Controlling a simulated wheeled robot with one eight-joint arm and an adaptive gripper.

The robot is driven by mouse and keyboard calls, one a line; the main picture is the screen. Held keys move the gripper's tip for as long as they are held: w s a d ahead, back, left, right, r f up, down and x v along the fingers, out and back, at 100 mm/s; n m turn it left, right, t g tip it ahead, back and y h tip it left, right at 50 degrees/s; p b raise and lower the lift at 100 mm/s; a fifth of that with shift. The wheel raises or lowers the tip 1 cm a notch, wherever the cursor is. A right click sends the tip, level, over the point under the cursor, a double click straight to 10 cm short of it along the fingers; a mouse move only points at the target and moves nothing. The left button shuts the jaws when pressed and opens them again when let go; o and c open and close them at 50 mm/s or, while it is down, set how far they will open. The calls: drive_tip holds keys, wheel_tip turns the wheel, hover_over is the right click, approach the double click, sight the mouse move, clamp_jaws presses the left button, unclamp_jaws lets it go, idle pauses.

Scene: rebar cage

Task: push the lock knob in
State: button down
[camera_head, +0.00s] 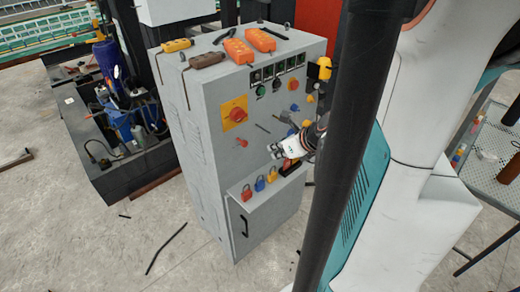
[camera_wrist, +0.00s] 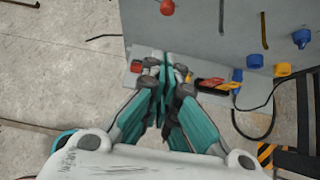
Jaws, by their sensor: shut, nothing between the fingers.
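The grey control cabinet (camera_head: 215,125) stands upright in the middle of the head view. Its front carries a red knob (camera_head: 242,142) at the lower left and a blue knob (camera_head: 284,116) to the right. I cannot tell which is the lock knob. In the wrist view the red knob (camera_wrist: 167,7) is at the top edge and a blue knob (camera_wrist: 301,38) at the right. My gripper (camera_head: 273,150) is shut and empty in front of the cabinet's lower front, right of the red knob. In the wrist view my gripper (camera_wrist: 164,62) points toward the cabinet, below the red knob.
A ledge (camera_head: 236,187) with red, blue and yellow padlocks juts out below my gripper. A yellow-backed red rotary switch (camera_head: 235,113) sits higher up. Orange pendant boxes (camera_head: 238,51) lie on top. A mesh table (camera_head: 490,160) stands at right. The floor in front is mostly clear.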

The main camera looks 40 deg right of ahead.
sight(243, 143)
drive_tip(key=w+r+b+x, duration=0.2)
drive_tip(key=b+x, duration=0.2)
drive_tip(key=x, duration=0.8)
drive_tip(key=shift+w+f, duration=0.2)
drive_tip(key=shift+w, duration=0.1)
drive_tip(key=shift+w+b, duration=0.3)
drive_tip(key=shift+w, duration=0.8)
